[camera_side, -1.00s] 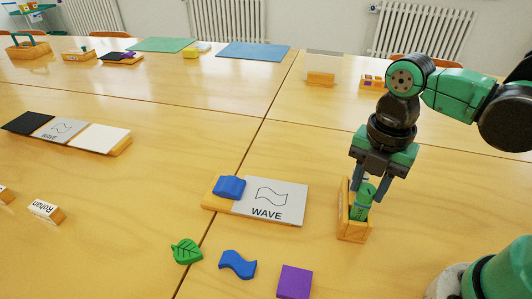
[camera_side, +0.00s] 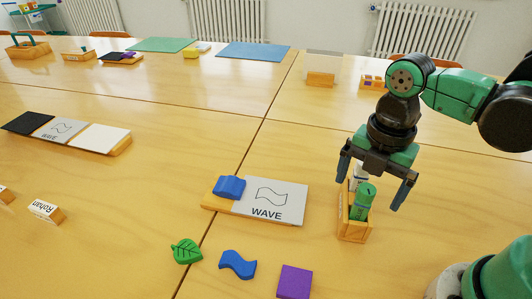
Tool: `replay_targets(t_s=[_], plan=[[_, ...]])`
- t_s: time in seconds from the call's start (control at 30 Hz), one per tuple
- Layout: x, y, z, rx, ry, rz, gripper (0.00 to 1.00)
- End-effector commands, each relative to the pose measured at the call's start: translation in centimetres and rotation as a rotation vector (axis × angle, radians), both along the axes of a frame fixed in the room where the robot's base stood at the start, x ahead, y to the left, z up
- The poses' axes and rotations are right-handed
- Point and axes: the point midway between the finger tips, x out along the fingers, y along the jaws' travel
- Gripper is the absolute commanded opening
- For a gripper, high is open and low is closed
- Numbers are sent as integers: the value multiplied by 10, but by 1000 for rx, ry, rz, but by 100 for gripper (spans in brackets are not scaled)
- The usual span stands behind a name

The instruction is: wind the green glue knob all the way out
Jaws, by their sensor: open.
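The green glue stick (camera_side: 362,203) stands slightly tilted in a small wooden box (camera_side: 352,232) at the right of the table. A white piece (camera_side: 357,176) shows behind it in the same box. I cannot make out the green knob apart from the green body. My gripper (camera_side: 372,191) points down over the box. Its fingers are spread wide, one on each side of the glue stick, touching nothing that I can see.
A WAVE card (camera_side: 270,203) with a blue block (camera_side: 229,187) lies left of the box. In front lie a green leaf (camera_side: 186,251), a blue wave piece (camera_side: 238,264) and a purple square (camera_side: 295,282). Bare table lies right of the box.

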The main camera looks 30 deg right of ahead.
Motion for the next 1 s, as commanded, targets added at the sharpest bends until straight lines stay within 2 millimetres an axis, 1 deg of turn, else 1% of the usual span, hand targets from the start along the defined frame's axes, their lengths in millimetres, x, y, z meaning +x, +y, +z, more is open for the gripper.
replay_targets(t_s=[0.13, 0.23, 0.6, 0.7, 0.8, 1.0], plan=[[0, 0, 0, 0, 0, 9, 100], [0, 0, 0, 0, 0, 103, 100], [0, 0, 0, 0, 0, 808, 100], [0, 0, 0, 0, 0, 939, 100], [0, 0, 0, 0, 0, 999, 100], [0, 0, 0, 0, 0, 1006, 100]])
